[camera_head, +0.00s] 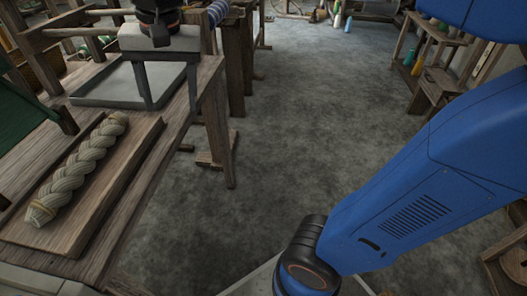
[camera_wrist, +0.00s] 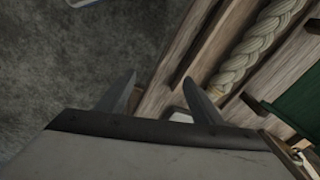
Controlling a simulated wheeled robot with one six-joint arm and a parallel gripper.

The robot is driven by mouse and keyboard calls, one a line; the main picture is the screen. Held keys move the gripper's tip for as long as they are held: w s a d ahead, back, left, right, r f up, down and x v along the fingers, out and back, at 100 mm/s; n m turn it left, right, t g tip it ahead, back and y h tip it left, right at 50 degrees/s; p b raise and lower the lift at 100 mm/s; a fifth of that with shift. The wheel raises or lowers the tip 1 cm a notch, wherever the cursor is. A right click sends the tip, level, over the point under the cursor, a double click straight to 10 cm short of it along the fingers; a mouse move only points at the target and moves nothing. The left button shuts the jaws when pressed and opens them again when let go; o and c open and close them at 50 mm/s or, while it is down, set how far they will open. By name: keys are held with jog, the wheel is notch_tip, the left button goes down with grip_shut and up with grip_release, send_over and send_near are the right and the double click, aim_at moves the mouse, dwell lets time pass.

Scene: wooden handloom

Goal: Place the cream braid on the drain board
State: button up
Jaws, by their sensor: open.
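The cream braid (camera_head: 78,166) lies lengthwise in a shallow wooden tray (camera_head: 118,190) on the wooden table at the left. It also shows in the wrist view (camera_wrist: 262,42), at the upper right. A grey, low-rimmed tray (camera_head: 112,84), likely the drain board, sits farther back on the same table, partly hidden by my gripper. My gripper (camera_head: 163,104) is open and empty, and appears in front of the grey tray in the head view. In the wrist view its two fingers (camera_wrist: 160,95) are spread apart, with the braid off to their right.
Dark green cloth (camera_head: 25,128) lies at the table's left side. Loom beams (camera_head: 65,25) stand behind the grey tray. A wooden shelf with coloured spools (camera_head: 420,58) is at the upper right. Grey floor (camera_head: 270,130) is open right of the table.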

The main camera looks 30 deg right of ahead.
jog(key=s+d+f+n+t, duration=0.1)
jog(key=s+d+f+n, duration=0.1)
jog(key=s+d+f, duration=0.4)
jog(key=s+d+f+n+t, duration=0.2)
jog(key=s+d+f, duration=0.3)
jog(key=d+f, duration=0.5)
jog(key=shift+s+d+n+h, duration=0.25)
jog(key=shift+s+n+h, duration=0.1)
jog(key=shift+n+h, duration=0.05)
jog(key=shift+r, duration=0.1)
